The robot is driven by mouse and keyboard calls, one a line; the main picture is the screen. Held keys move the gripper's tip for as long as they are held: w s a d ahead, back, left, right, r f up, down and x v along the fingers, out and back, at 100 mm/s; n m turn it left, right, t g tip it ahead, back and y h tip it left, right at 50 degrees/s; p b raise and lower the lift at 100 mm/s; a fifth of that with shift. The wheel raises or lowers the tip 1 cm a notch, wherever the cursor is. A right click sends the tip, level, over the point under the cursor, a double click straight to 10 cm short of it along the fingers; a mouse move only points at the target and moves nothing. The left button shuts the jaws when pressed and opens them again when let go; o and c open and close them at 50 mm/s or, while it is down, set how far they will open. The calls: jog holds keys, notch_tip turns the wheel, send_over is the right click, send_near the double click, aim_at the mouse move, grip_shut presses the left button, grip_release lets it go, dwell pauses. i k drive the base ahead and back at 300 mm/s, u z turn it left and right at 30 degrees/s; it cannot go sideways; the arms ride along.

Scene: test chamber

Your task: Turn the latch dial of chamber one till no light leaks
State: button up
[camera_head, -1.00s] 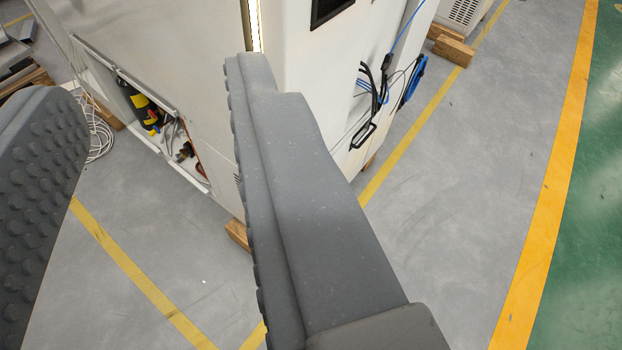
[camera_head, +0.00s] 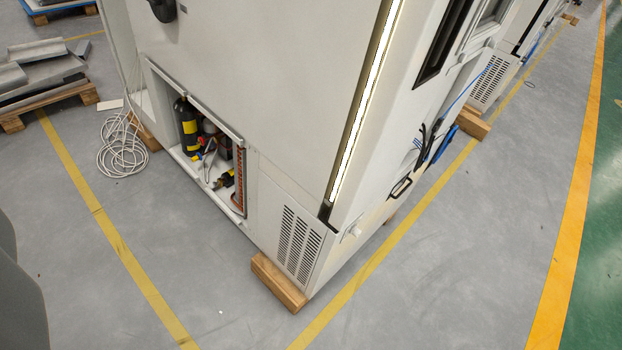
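The white test chamber (camera_head: 275,75) fills the upper middle, seen from above at a corner. A bright strip of light (camera_head: 368,100) shows along the tall gap at its door edge. A black knob-like part (camera_head: 162,9) sits on the left face, cut off by the top edge. I cannot tell whether it is the latch dial. Only a dark grey piece of my gripper (camera_head: 20,300) shows at the lower left edge, apart from the chamber. Its fingertips are out of view, so its opening is hidden.
An open bay (camera_head: 205,150) low on the chamber holds a black and yellow cylinder and pipes. Wooden blocks (camera_head: 278,283) support the chamber. A coiled white cable (camera_head: 122,150) and a loaded pallet (camera_head: 50,100) lie at left. Grey floor in front is clear.

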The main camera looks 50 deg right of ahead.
aim_at(355, 231)
jog(key=u, duration=0.55)
jog(key=k, duration=1)
jog(key=z, duration=1.6)
jog(key=i, duration=1.05)
